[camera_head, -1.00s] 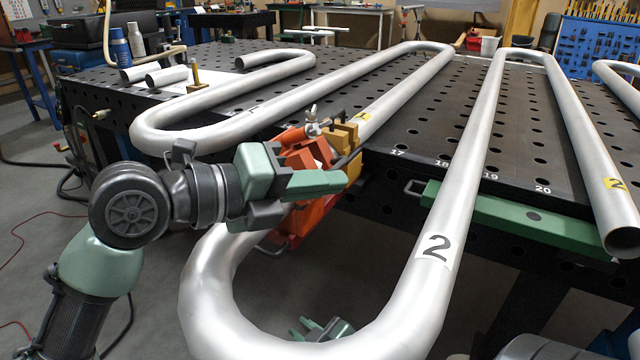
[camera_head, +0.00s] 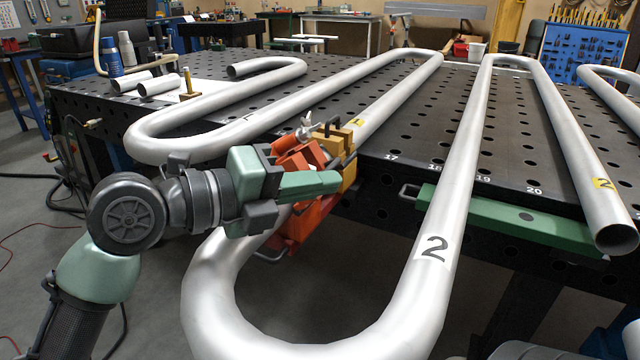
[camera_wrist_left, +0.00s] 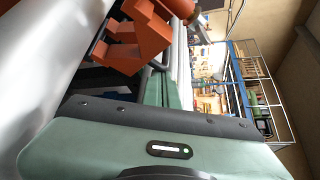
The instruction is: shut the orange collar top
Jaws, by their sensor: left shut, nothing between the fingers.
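The orange collar (camera_head: 303,227) sits around the silver pipe (camera_head: 436,240) at the table's front edge, partly hidden behind my left gripper. Its orange upper part (camera_head: 297,158) shows above the gripper. In the left wrist view, an angular orange piece with a notch (camera_wrist_left: 146,45) stands at the top, clear of the green finger. I cannot tell how far open the collar top is. My left gripper (camera_head: 338,182) is shut and empty, its green fingers pointing right in front of the collar. I cannot tell whether they touch it. My right gripper is out of view.
A yellow-orange block (camera_head: 338,143) with a dark handle stands just behind the collar. The perforated black table (camera_head: 400,172) carries the serpentine pipes. A green bar (camera_head: 500,222) runs along its front edge. Two short pipe pieces (camera_head: 158,84) lie at the back left.

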